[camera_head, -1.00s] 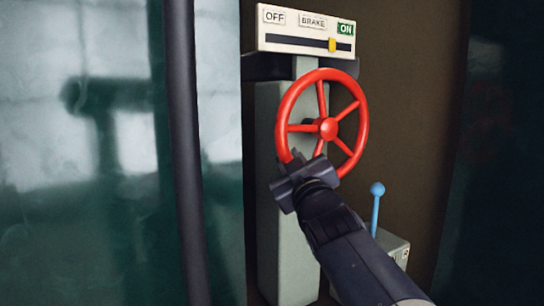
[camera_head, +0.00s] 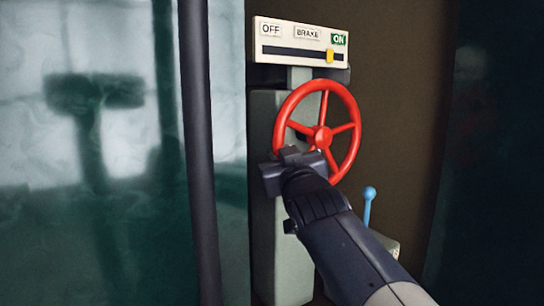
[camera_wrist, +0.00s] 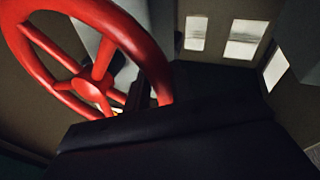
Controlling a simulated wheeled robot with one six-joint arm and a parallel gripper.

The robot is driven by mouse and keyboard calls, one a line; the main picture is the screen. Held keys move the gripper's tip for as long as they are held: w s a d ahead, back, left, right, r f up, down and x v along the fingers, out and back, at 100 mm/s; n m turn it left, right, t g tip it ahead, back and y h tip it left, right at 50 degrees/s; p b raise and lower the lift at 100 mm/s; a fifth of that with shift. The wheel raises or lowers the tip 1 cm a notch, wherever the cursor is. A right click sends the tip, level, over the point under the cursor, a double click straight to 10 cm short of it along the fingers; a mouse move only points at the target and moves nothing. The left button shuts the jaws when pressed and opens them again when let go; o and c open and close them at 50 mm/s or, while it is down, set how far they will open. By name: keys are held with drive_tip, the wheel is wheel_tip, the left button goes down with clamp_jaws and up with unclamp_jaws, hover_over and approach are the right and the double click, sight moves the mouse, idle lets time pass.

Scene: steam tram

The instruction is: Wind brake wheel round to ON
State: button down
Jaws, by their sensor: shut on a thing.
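The red brake wheel (camera_head: 346,128) stands on a grey column (camera_head: 265,215), with spokes running to a round hub. It also shows in the wrist view (camera_wrist: 93,88), at the left. My gripper (camera_head: 285,160) is shut on the wheel's rim at its lower left; my gripper hides that part of the rim. Above the wheel is a white indicator plate (camera_head: 285,38) with OFF at the left, BRAKE in the middle and a green ON label (camera_head: 338,39) at the right. The yellow marker (camera_head: 330,57) sits in the dark slot near its right end, roughly below ON.
A blue-knobbed lever (camera_head: 369,194) stands on a grey box right of my arm. A dark vertical pole (camera_head: 196,150) stands left of the column. Glossy glass-like panels (camera_head: 90,230) fill the left. Bright windows (camera_wrist: 243,38) show in the wrist view.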

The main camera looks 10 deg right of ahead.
drive_tip(key=c, duration=1.3)
unclamp_jaws()
drive_tip(key=shift+o, duration=0.2)
drive_tip(key=shift+s, duration=0.1)
drive_tip(key=s+f+p, duration=0.1)
drive_tip(key=s+f, duration=0.1)
drive_tip(key=s, duration=0.8)
drive_tip(key=shift+s+p, duration=0.25)
drive_tip(key=shift+p, duration=0.1)
drive_tip(key=shift+a, duration=0.1)
